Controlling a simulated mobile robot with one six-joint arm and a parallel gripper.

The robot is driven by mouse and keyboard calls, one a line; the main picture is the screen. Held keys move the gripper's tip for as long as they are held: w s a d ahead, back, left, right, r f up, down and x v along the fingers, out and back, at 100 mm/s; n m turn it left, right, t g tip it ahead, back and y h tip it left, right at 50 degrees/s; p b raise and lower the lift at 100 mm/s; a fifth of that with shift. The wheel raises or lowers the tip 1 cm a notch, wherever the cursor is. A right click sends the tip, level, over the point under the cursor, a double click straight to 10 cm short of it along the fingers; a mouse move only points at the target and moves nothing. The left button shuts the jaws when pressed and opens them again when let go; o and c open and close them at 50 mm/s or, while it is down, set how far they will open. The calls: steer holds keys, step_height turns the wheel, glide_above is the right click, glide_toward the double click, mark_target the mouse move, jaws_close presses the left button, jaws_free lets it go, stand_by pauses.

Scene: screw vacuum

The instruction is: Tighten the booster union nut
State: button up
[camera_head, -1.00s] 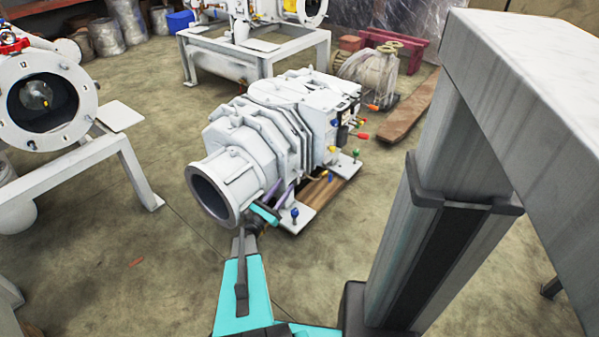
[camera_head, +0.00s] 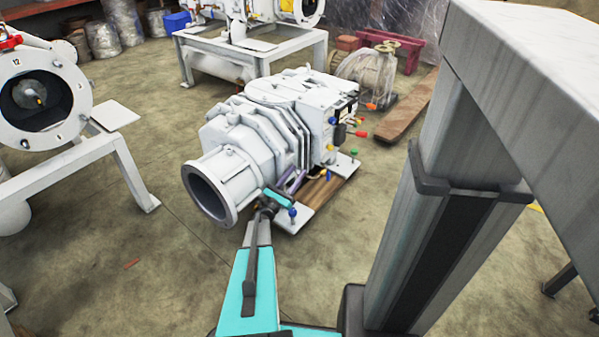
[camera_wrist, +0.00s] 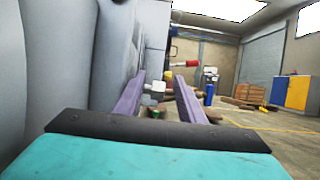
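The white booster machine (camera_head: 250,135) sits on the floor in the head view, its round open flange (camera_head: 207,193) facing me. My gripper (camera_head: 290,181) is low beside its right flank, with purple fingers pointing along it. In the wrist view my gripper (camera_wrist: 160,76) is open, its two fingers well apart. A small white fitting (camera_wrist: 154,88) shows between the fingers, farther ahead; contact is not visible. I cannot tell which fitting is the union nut. A red-ended part (camera_wrist: 187,63) lies beyond the fingertips. The machine's pale wall (camera_wrist: 85,60) fills the left of the wrist view.
A blue-topped bolt (camera_head: 292,212) stands on the base plate close to my gripper. Coloured handles, including a red one (camera_head: 361,134), stick out from the machine's right side. A wooden plank (camera_head: 408,107) lies behind.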

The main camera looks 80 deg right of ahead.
mark_target(298, 173)
steer(key=shift+s+d+f, duration=0.1)
steer(key=shift+s+d, duration=0.2)
steer(key=shift+d, duration=0.2)
steer(key=shift+s+d, duration=0.25)
steer(key=shift+d, duration=0.25)
steer(key=shift+s+d+r+b, duration=0.2)
steer(key=shift+d+r+b, duration=0.1)
steer(key=shift+b, duration=0.2)
jaws_close()
steer(key=shift+d, duration=0.15)
